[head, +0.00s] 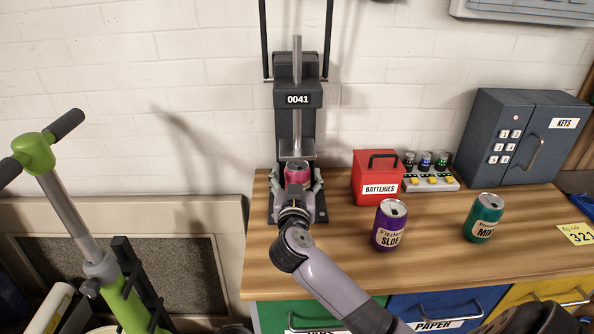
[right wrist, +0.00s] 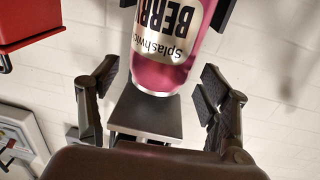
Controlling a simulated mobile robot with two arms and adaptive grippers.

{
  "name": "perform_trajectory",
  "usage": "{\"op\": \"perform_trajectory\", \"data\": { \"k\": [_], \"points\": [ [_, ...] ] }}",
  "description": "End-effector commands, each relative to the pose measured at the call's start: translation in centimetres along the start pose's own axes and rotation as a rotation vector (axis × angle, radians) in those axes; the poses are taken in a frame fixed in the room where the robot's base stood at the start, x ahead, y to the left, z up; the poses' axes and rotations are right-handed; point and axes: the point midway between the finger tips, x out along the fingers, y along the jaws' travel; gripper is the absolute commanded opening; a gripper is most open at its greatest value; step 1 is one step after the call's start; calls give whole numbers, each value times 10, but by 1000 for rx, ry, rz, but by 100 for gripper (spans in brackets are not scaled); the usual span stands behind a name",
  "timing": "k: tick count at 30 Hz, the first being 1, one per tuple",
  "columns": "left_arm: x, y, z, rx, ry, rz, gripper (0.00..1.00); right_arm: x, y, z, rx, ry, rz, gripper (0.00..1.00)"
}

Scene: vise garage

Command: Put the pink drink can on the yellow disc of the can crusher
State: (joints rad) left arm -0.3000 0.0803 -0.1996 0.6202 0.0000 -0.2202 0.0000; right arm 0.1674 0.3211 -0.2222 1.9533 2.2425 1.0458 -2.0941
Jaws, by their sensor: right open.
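The pink drink can (head: 297,174) stands upright at the can crusher (head: 297,125), in front of its column and below its press plate. In the right wrist view the can (right wrist: 165,45) appears upside down, with its label partly readable. The yellow disc is not visible; the can and my arm cover that area. My right gripper (head: 294,205) is just in front of the can. My left gripper is not in view.
A red batteries box (head: 369,184) and a button panel (head: 430,182) stand right of the crusher. A purple can (head: 388,228) and a green can (head: 483,218) stand on the wooden bench (head: 345,265). A dark key cabinet (head: 520,140) is at the back right.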

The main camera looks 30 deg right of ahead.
Motion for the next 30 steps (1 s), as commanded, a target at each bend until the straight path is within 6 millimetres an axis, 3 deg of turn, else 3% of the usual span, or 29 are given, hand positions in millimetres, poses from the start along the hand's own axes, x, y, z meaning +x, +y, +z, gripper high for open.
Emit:
{"op": "perform_trajectory", "data": {
  "k": [6, 12, 18, 30],
  "points": [
    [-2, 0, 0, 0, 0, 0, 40, -50, 0, 1, 1, -3, -2, 71],
    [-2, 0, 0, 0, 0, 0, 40, -82, 0, 0, 0, -1, -1, 71],
    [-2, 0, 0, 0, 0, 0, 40, -95, 0, 0, 0, -1, 1, 71],
    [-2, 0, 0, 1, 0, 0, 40, -95, 0, 0, 0, 0, 1, 71]
  ]
}}
